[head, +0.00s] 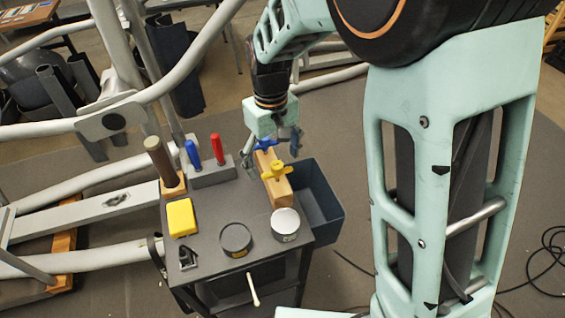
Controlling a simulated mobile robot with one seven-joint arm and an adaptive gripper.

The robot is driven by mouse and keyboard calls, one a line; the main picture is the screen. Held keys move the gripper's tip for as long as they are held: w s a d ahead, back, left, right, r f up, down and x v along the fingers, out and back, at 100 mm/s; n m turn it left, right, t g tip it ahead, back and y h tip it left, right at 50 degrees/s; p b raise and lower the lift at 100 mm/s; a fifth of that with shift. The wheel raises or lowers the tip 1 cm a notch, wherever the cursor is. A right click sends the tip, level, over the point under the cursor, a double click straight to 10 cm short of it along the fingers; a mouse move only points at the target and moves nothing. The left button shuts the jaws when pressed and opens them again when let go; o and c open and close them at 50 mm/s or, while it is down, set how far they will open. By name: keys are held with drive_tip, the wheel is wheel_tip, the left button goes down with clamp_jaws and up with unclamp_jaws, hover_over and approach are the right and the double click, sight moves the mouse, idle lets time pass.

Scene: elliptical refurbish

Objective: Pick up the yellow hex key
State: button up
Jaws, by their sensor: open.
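The yellow hex key (277,169), seen by its yellow handle, stands in a wooden block (278,192) on the right side of the small dark cart. A blue-handled tool (265,145) is at the far end of the same block. My gripper (270,157) points down over the block's far end, its fingers spread to either side around the blue handle. It is open, and the yellow handle is just nearer the camera than the fingers. I cannot tell whether a finger touches the block. The hex key's shaft is hidden in the block.
A grey holder (212,175) with blue and red screwdrivers stands left of my gripper. A wooden-handled tool (160,155), a yellow box (182,217), a dark round tin (236,240) and a light-topped can (286,222) share the cart. A dark bin (322,205) hangs at its right.

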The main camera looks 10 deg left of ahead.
sight(278, 176)
wheel_tip(278, 176, down, 3)
drive_tip(key=f, duration=0.2)
drive_tip(key=d+f, duration=0.1)
drive_tip(key=f, duration=0.1)
drive_tip(key=shift+s+f, duration=0.1)
drive_tip(key=shift+f, duration=0.5)
drive_tip(key=c, duration=1.5)
